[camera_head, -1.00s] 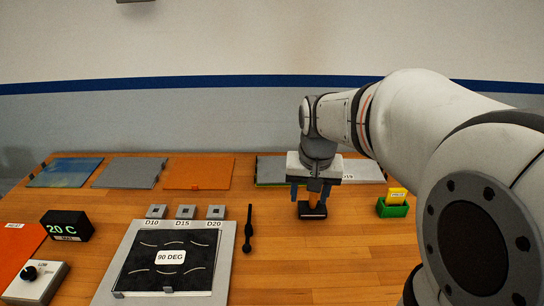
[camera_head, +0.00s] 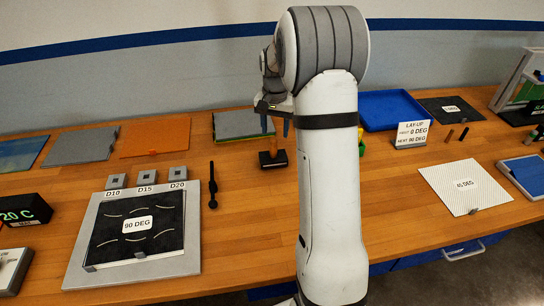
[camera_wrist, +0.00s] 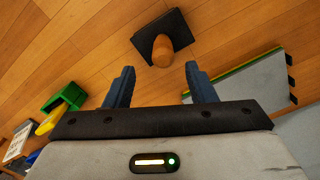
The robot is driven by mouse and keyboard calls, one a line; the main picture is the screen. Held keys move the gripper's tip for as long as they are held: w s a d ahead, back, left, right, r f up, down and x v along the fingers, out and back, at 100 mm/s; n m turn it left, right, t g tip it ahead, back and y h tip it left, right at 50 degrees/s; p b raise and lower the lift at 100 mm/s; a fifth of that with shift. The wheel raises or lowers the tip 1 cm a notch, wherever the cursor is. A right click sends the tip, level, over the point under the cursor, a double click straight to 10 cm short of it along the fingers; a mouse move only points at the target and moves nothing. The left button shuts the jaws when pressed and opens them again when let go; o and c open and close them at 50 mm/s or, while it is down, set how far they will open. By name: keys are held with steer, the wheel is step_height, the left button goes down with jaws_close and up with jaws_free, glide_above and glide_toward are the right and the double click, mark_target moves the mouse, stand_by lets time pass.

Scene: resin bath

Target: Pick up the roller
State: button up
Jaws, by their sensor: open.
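A tool with an upright wooden handle and a dark block-shaped base (camera_head: 272,158) stands on the table; whether it is the roller I cannot tell. It also shows in the wrist view (camera_wrist: 164,50), ahead of my fingertips. My gripper (camera_head: 276,125) is open and empty, its blue fingers pointing down above this tool. In the wrist view my gripper (camera_wrist: 160,78) has the handle beyond the gap, not between the fingers. A slim black stick-like tool (camera_head: 212,186) lies to the left. My arm hides part of the table.
A grey plate with a black sheet marked 90 DEG (camera_head: 136,225) lies front left. A green holder with a yellow item (camera_wrist: 65,98) stands close by, mostly hidden in the head view. A blue tray (camera_head: 392,109) is at the back right. A white 45 DEG sheet (camera_head: 466,187) lies right.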

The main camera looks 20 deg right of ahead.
mark_target(273, 138)
steer(key=f, duration=0.3)
steer(key=f+p, duration=0.1)
steer(key=f, duration=0.1)
steer(key=shift+a+f, duration=0.15)
steer(key=shift+a, duration=0.15)
jaws_close()
stand_by(0.4)
